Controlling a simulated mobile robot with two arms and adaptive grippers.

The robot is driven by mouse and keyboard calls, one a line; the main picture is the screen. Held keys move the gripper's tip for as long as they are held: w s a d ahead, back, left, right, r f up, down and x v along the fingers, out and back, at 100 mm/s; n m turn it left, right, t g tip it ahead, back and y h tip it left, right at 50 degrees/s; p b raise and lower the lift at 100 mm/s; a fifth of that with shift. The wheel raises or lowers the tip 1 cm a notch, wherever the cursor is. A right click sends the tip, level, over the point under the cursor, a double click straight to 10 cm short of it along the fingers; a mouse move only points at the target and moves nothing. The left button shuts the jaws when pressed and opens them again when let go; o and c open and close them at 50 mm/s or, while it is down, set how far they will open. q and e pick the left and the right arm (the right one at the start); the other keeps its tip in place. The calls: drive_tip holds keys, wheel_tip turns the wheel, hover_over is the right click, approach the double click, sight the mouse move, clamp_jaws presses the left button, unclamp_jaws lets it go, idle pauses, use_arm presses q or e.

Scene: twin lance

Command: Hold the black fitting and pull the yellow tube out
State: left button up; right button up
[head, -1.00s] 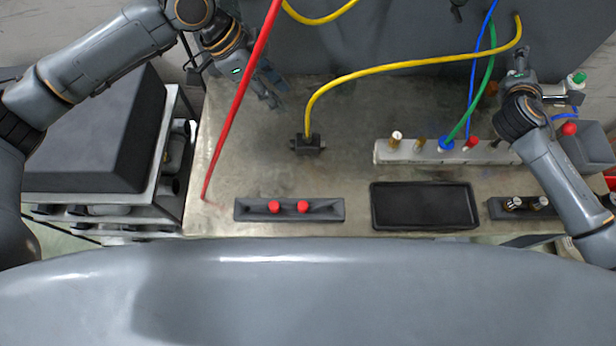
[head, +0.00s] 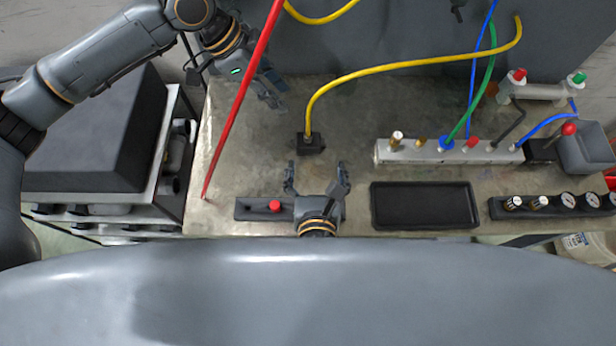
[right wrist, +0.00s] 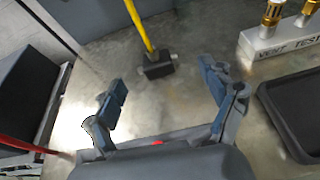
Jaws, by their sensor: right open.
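The black fitting (head: 311,143) sits on the metal table, with the yellow tube (head: 350,74) entering it from above. In the right wrist view the fitting (right wrist: 158,68) and the tube's end (right wrist: 138,25) show ahead of the fingers. My right gripper (head: 317,170) is open and empty, just in front of the fitting and apart from it. Its fingers point toward the fitting in the right wrist view (right wrist: 165,88). My left gripper (head: 276,90) is at the upper left, behind the red tube and away from the fitting; its finger gap is not clear.
A red tube (head: 238,100) slants across the left. A dark holder with a red knob (head: 275,206) lies beside my right gripper. A black tray (head: 424,205) and a white manifold block (head: 430,153) stand to the right. Table around the fitting is clear.

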sight(308, 142)
drive_tip(key=shift+s+a+f+n, duration=0.3)
drive_tip(key=shift+s+a, duration=0.5)
drive_tip(key=x, duration=1.3)
drive_tip(key=shift+w+a+f, duration=0.1)
drive_tip(key=shift+w+f, duration=0.1)
drive_tip(key=shift+f, duration=0.3)
